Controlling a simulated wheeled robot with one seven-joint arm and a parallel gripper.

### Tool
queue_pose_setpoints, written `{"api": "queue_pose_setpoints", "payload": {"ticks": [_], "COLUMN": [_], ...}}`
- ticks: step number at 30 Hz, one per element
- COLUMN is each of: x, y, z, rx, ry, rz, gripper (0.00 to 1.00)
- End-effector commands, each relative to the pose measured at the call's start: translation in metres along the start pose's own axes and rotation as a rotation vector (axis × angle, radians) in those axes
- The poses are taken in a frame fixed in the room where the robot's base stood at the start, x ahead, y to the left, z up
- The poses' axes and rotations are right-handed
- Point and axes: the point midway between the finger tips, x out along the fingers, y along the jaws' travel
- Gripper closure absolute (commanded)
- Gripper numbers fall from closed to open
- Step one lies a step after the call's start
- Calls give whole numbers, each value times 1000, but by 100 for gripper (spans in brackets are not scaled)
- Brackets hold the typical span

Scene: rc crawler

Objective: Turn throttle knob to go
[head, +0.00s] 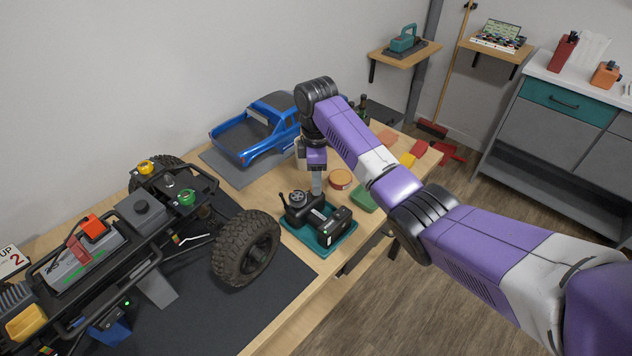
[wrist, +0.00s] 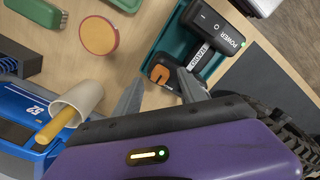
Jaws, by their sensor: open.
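The dark controller (head: 322,215) sits in a teal tray (head: 320,251) on the wooden bench. A round grey-topped knob (head: 297,197) stands on its far left part; I cannot read its setting. In the wrist view the controller (wrist: 218,35) carries a "POWER" label and a green light. My gripper (head: 316,190) points down over the controller, close to the knob's right side. In the wrist view my gripper (wrist: 160,76) is open, its fingers either side of an orange-and-black part (wrist: 160,76) of the controller. Contact cannot be told.
The crawler chassis (head: 142,208) with a big tyre (head: 246,248) stands left of the tray. A blue truck body (head: 262,132) lies behind. A round orange-rimmed tin (head: 340,179) and a green brush (head: 362,199) lie to the right. A cup (wrist: 78,98) shows in the wrist view.

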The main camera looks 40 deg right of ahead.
Motion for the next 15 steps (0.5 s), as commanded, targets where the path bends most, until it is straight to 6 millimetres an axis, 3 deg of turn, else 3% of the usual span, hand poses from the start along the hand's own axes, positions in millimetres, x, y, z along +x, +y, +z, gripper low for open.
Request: {"api": "queue_pose_setpoints", "payload": {"ticks": [6, 14, 15], "x": [18, 19, 19], "y": [0, 0, 0], "z": [0, 0, 0], "rx": [0, 0, 0], "ry": [0, 1, 1], "rz": [0, 1, 1], "gripper": [51, 51, 55]}}
